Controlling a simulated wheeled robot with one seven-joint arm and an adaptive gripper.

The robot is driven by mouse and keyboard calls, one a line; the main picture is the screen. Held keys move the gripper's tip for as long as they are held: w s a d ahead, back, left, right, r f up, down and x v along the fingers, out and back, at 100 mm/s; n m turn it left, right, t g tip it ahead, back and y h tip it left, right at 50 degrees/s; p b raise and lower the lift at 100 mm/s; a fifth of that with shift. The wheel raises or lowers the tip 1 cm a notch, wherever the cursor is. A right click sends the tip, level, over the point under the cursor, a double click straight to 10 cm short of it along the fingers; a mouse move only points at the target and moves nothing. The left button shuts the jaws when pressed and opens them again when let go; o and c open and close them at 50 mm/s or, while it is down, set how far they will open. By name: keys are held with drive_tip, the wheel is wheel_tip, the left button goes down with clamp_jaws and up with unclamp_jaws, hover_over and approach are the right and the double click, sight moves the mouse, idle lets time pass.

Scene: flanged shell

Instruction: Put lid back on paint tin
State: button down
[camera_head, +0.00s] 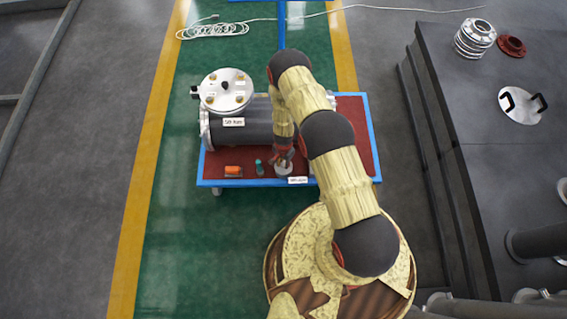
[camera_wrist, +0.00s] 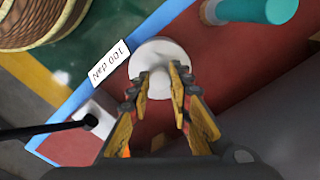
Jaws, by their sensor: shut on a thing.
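My gripper (camera_head: 283,155) points down at the front edge of the red-topped table. It is shut on a pale round, lid-like piece (camera_wrist: 150,52), with its fingertips (camera_wrist: 161,76) over the middle of the disc. The pale piece also shows under the gripper in the head view (camera_head: 284,169). The fingers hide part of it. I cannot tell whether it rests on a tin or directly on the table, and no paint tin can be made out for certain.
The table (camera_head: 359,179) has a blue rim and a label (camera_head: 298,180) at its front. A teal cylinder (camera_head: 259,167) and an orange item (camera_head: 233,169) stand left of my gripper. A large dark flanged shell (camera_head: 255,133) lies behind. A dark bench (camera_head: 510,140) is at right.

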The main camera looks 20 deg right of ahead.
drive_tip(key=c, duration=1.5)
unclamp_jaws()
drive_tip(key=shift+c, duration=0.2)
drive_tip(key=shift+o, duration=0.4)
drive_tip(key=o, duration=0.4)
drive_tip(key=shift+r+p, duration=2.8)
drive_tip(key=shift+r, duration=0.75)
drive_tip(key=shift+c, duration=0.5)
